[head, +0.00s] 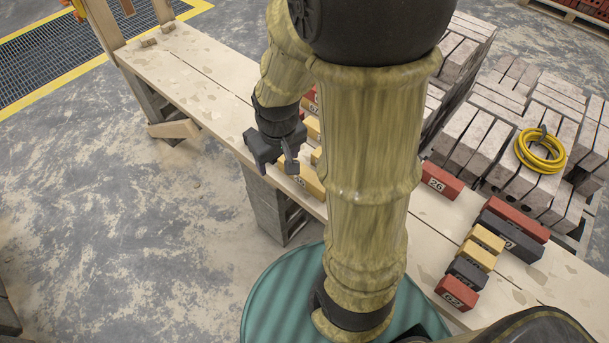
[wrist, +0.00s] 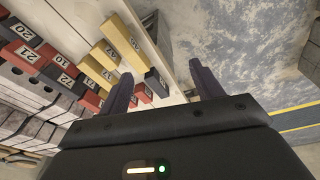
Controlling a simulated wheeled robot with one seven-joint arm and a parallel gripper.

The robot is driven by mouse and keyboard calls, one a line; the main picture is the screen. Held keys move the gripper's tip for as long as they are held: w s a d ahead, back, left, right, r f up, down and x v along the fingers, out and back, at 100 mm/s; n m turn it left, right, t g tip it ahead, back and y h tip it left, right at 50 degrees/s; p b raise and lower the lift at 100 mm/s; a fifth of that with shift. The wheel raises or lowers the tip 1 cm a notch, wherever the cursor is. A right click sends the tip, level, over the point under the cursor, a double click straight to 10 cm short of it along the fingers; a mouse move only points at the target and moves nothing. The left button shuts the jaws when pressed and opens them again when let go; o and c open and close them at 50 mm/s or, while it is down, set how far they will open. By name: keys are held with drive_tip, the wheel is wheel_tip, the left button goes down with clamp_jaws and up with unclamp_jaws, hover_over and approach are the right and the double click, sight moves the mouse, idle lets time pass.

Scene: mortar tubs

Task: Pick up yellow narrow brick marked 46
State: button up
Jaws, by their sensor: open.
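My gripper (head: 277,165) is open and empty, pointing down over the left part of the plank bench. Its two fingers also show in the wrist view (wrist: 161,76). Several yellow bricks lie below and beside it. In the wrist view a long yellow brick (wrist: 132,36) lies nearest the bench edge, with two shorter-looking yellow bricks (wrist: 105,54) and (wrist: 96,72) to its left. Their labels begin with what looks like a 4, but I cannot tell which is 46. In the head view a yellow brick (head: 313,185) lies just right of the fingers, partly hidden by my arm.
Red and dark bricks crowd the yellow ones in the wrist view, including a red brick (wrist: 40,48) and a dark brick (wrist: 157,84). More bricks, such as red 26 (head: 441,181), lie right of my arm. Grey block stacks (head: 500,150) with a yellow hose (head: 540,150) stand behind.

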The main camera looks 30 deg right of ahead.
drive_tip(key=w+d+f+n, duration=0.1)
drive_tip(key=w+d+f, duration=0.2)
drive_tip(key=w+d, duration=0.15)
drive_tip(key=n+g, duration=0.2)
hover_over(303, 171)
wheel_tip(303, 171, down, 5)
drive_tip(key=shift+s+d+r+p, duration=0.1)
drive_tip(key=shift+s+p, duration=0.1)
drive_tip(key=shift+p, duration=0.2)
wheel_tip(303, 171, down, 12)
drive_tip(key=shift+w+r+b, duration=0.1)
drive_tip(key=shift+r+b, duration=0.05)
drive_tip(key=shift+b, duration=0.15)
drive_tip(key=shift+f, duration=0.25)
